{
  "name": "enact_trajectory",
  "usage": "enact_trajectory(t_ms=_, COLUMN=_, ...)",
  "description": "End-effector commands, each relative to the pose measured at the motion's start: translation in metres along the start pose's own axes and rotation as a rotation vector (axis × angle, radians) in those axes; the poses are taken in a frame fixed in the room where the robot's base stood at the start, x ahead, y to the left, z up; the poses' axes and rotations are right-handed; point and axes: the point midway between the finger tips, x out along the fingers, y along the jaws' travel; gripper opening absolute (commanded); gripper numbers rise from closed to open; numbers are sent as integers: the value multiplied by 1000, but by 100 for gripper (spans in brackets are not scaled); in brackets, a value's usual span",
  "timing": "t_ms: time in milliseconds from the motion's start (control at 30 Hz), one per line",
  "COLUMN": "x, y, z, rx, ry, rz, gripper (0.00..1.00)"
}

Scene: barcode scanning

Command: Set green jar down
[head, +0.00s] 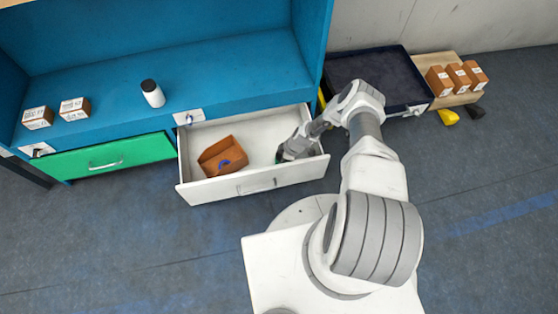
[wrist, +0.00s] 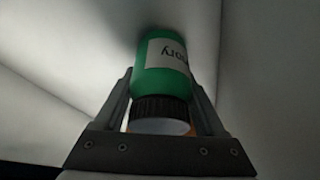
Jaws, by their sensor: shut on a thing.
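The green jar (wrist: 162,60) has a white label with dark lettering and a black lid. In the wrist view it lies between the two fingers of my gripper (wrist: 162,90), with its lid toward the gripper's palm. My gripper is shut on the jar. In the head view my gripper (head: 283,154) reaches down into the right part of the open white drawer (head: 225,189). The jar is mostly hidden there by the gripper and drawer. I cannot tell whether it touches the drawer floor.
An open brown box (head: 222,156) with a blue item inside sits in the drawer, left of my gripper. A white bottle with a black cap (head: 152,93) and small boxes (head: 74,109) stand on the blue shelf. A green drawer (head: 98,157) is left.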

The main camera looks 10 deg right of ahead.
Motion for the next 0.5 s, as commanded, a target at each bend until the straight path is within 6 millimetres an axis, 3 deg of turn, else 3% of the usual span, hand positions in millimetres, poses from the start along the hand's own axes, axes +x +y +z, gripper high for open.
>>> enact_trajectory(t_ms=167, x=3, y=-1, z=1, rx=1, ry=1, rz=-1, gripper=0)
enact_trajectory(t_ms=200, x=3, y=-1, z=1, rx=1, ry=1, rz=-1, gripper=78)
enact_trajectory(t_ms=267, x=2, y=-1, z=1, rx=1, ry=0, rz=-1, gripper=85)
enact_trajectory(t_ms=500, x=2, y=0, z=1, rx=0, ry=0, rz=-1, gripper=85)
